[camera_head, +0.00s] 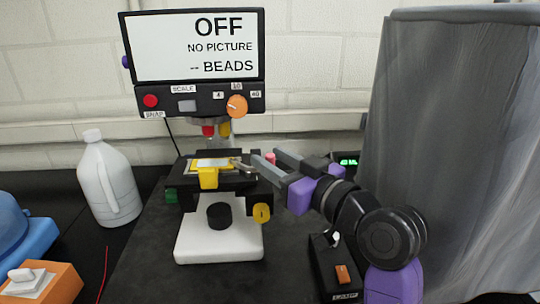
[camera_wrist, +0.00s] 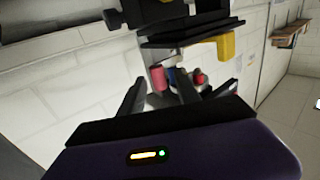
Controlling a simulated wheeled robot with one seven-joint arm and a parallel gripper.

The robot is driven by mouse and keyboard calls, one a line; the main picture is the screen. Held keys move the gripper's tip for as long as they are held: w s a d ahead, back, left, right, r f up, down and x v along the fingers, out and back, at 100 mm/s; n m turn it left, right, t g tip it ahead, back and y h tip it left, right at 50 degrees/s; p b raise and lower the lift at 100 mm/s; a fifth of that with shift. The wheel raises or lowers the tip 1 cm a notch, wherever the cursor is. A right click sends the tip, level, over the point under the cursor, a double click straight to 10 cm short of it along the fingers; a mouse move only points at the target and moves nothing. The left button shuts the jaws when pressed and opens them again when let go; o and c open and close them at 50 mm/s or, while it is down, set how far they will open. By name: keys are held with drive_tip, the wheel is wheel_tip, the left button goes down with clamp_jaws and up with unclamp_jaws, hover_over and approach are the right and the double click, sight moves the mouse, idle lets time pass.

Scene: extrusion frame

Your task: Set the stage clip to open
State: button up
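The microscope's dark stage (camera_head: 182,181) carries a yellow piece (camera_head: 208,180) with a pale slide-like plate on it. A small silvery lever, which looks like the stage clip (camera_head: 242,166), lies at the right of the plate; I cannot tell its setting. My gripper (camera_head: 266,156) comes in from the right, with its fingertips just right of the lever. Its two fingers are apart with nothing clearly held; contact with the lever cannot be told. In the wrist view the gripper (camera_wrist: 158,88) also shows spread fingers, with the dark stage edge (camera_wrist: 190,34) beyond; the clip is not identifiable there.
The microscope screen (camera_head: 195,45) reads OFF, NO PICTURE, BEADS. An orange knob (camera_head: 237,106) and a yellow knob (camera_head: 262,213) are nearby. A white jug (camera_head: 108,180) stands left. A black switch box (camera_head: 335,268) sits below my arm. A grey curtain (camera_head: 460,140) hangs right.

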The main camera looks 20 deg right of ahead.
drive_tip(key=shift+w+a, duration=0.15)
drive_tip(key=shift+w, duration=0.35)
drive_tip(key=shift+c, duration=0.2)
clamp_jaws()
